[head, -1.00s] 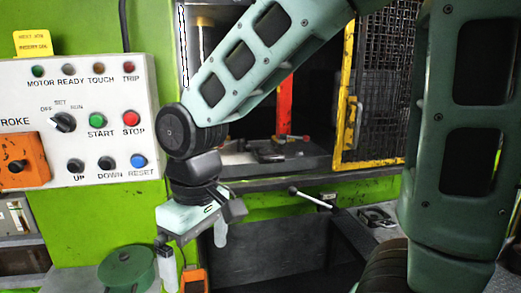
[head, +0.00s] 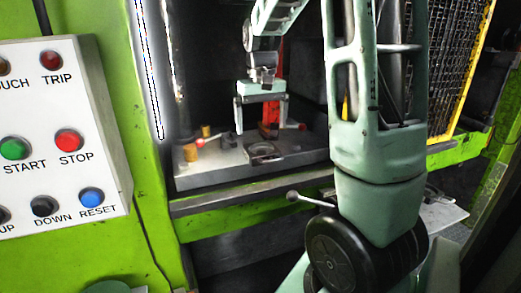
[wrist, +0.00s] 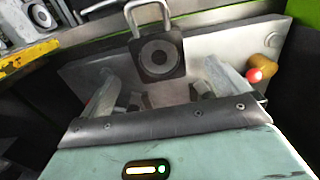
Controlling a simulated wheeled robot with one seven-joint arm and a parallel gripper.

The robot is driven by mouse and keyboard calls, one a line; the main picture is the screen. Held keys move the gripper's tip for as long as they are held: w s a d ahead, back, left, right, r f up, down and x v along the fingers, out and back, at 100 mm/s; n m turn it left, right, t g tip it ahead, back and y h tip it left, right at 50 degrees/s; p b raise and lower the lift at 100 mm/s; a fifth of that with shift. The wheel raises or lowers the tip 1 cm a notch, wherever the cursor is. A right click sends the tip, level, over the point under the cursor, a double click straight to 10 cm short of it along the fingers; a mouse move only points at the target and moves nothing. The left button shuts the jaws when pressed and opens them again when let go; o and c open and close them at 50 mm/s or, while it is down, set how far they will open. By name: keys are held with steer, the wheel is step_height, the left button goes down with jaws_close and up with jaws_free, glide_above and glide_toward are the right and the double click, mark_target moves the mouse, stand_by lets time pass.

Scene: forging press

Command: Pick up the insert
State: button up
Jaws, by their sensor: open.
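What looks like the insert is a dark square block with a round ringed centre and a pale loop handle (wrist: 158,55). It lies flat on the grey press bed; in the head view it shows as a low dark piece (head: 264,152). My gripper (head: 262,127) is inside the press opening, fingers down, above the bed near this block. In the wrist view my gripper (wrist: 160,72) is open and its fingers are spread to either side of the block's near edge. Nothing is between the fingers, and the block appears apart from them.
Brass cylinders (head: 190,153) and a red knob (head: 199,143) stand left on the bed (head: 215,174). A red post (head: 271,115) rises behind my gripper. A yellow-framed mesh guard (head: 458,75) is at right, the control panel (head: 60,150) at left. A ball-ended lever (head: 293,196) projects below.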

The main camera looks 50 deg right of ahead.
mark_target(262, 153)
step_height(262, 153, down, 3)
steer(key=shift+r+p, duration=0.2)
steer(key=shift+p, duration=0.1)
steer(key=shift+w+d+f+p, duration=0.15)
steer(key=shift+f+p, duration=0.2)
steer(key=shift+f, duration=0.5)
steer(key=shift+d+f+p, duration=0.15)
steer(key=shift+f+p, duration=0.25)
steer(key=shift+f, duration=0.5)
steer(key=shift+w+d+f+p, duration=0.15)
steer(key=shift+f+p, duration=0.2)
steer(key=shift+f, duration=0.5)
steer(key=shift+s, duration=0.1)
steer(key=c, duration=1.8)
steer(key=shift+r, duration=0.1)
steer(key=shift+c, duration=0.8)
steer(key=shift+r, duration=0.15)
